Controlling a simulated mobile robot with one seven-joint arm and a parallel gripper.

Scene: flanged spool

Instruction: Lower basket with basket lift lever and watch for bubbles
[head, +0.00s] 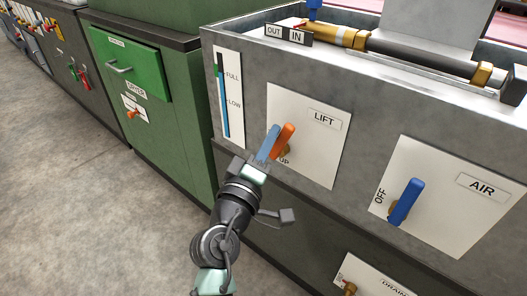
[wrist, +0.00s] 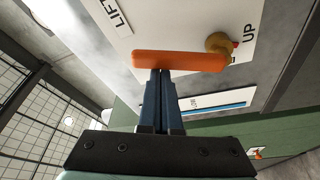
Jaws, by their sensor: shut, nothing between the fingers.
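The orange basket lift lever (head: 286,138) is on the white LIFT plate (head: 318,150) on the front of the grey tank. Its brass pivot (wrist: 218,43) is beside the UP mark. In the head view the lever slants up and right from the pivot. My gripper (head: 273,136) is shut and empty, its blue fingertips close to the lever's left side. In the wrist view my gripper (wrist: 160,76) has its fingers together with the tips at the lever's edge; I cannot tell touching from near. The basket and any bubbles are not visible.
To the right is a blue AIR lever (head: 406,201) at OFF. A level gauge (head: 229,95) marked FULL and LOW is left of the LIFT plate. A DRAIN plate (head: 375,280) sits below. A green dryer cabinet (head: 150,120) stands left, with open floor (head: 90,220) before it.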

